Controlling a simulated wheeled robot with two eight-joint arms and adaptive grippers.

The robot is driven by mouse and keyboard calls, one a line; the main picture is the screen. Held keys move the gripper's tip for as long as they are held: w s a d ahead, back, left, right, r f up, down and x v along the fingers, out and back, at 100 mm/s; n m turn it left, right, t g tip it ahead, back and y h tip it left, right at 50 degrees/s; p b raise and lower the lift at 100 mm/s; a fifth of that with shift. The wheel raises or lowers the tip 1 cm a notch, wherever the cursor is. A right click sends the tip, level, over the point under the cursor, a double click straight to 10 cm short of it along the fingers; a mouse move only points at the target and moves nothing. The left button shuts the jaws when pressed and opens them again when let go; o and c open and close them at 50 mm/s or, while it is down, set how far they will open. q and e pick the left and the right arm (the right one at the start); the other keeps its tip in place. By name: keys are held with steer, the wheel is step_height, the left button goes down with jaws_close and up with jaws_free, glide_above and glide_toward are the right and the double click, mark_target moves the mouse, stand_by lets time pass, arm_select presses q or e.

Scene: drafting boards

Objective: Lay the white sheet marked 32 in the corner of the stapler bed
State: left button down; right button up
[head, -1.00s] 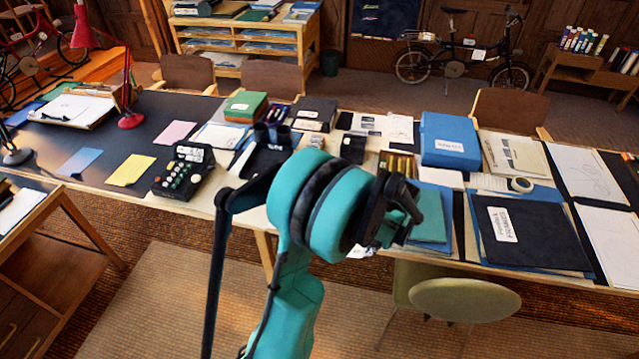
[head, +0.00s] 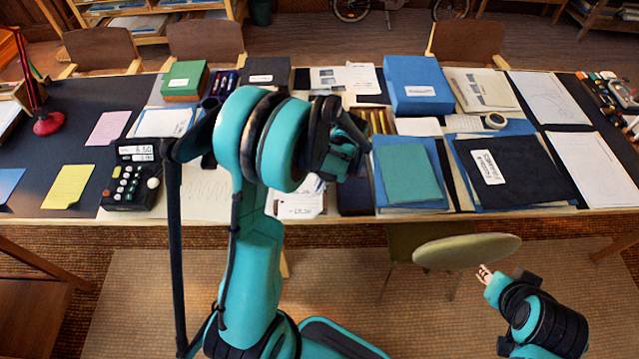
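My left gripper (head: 343,142) hangs above the middle of the long table, its dark fingers seen edge-on against my teal wrist. I cannot tell whether its fingers are apart or hold anything. A white sheet (head: 297,204) with small print lies at the front edge below the gripper, partly hidden by my arm; I cannot read a 32 on it. Other white sheets lie at the right (head: 592,160) and at the back (head: 345,78). I cannot make out a stapler bed.
A black keypad machine (head: 132,178) stands at the left beside a yellow sheet (head: 69,187). A blue box (head: 418,84), a teal folder (head: 408,172) and a black folder (head: 515,168) crowd the right half. A round stool (head: 466,250) stands in front of the table.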

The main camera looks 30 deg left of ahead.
arm_select(q)
steer(key=shift+f+b, duration=1.7)
steer(key=shift+f, duration=0.65)
steer(key=c, duration=2.3)
jaws_free()
steer(key=o, duration=0.7)
steer(key=shift+c, duration=0.2)
steer(key=v, duration=1.2)
